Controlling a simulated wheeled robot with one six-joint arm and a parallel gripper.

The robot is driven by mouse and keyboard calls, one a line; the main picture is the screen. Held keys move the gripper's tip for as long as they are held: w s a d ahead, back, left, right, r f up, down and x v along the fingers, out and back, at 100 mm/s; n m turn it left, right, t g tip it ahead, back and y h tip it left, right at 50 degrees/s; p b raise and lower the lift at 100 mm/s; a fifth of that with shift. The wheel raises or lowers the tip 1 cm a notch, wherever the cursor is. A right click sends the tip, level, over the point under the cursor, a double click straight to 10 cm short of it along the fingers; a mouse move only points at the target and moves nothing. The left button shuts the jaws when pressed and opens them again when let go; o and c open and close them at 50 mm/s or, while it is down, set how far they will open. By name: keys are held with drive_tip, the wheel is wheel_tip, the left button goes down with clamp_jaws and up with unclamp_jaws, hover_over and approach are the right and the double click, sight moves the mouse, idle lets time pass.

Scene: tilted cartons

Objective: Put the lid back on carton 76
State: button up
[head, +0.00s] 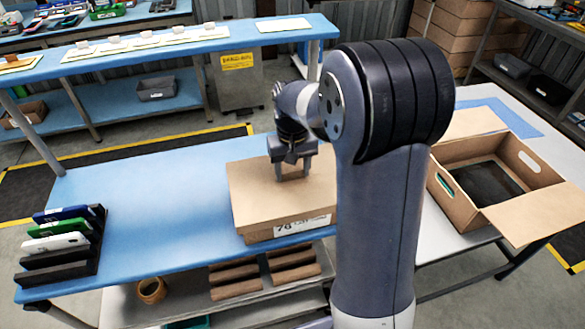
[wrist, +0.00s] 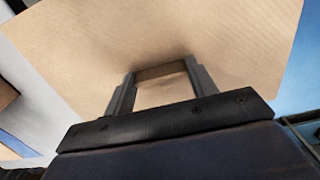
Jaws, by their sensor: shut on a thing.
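Carton 76 (head: 262,236) stands on the blue bench, with a white label reading 76 on its front side. The brown cardboard lid (head: 250,190) lies over its top, and its front edge cuts across the top of the label. I cannot tell whether it is fully seated all round. My gripper (head: 292,172) points down at the middle of the lid. In the wrist view, my gripper (wrist: 160,80) is shut on a raised brown grip of the lid (wrist: 90,45). My arm hides the carton's right side.
An open carton (head: 462,210) with spread flaps stands on the grey table at right. A dark rack (head: 75,255) with several upright devices is at the bench's left end. Bare blue bench (head: 150,200) lies between rack and carton 76. A raised shelf (head: 200,42) runs behind.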

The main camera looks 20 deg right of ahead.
drive_tip(key=shift+f, duration=0.2)
idle(0.3)
idle(0.3)
drive_tip(key=o, duration=0.9)
drive_tip(key=shift+o, duration=0.2)
wheel_tip(320, 180, up, 18)
drive_tip(key=p, duration=0.7)
drive_tip(key=shift+f, duration=0.2)
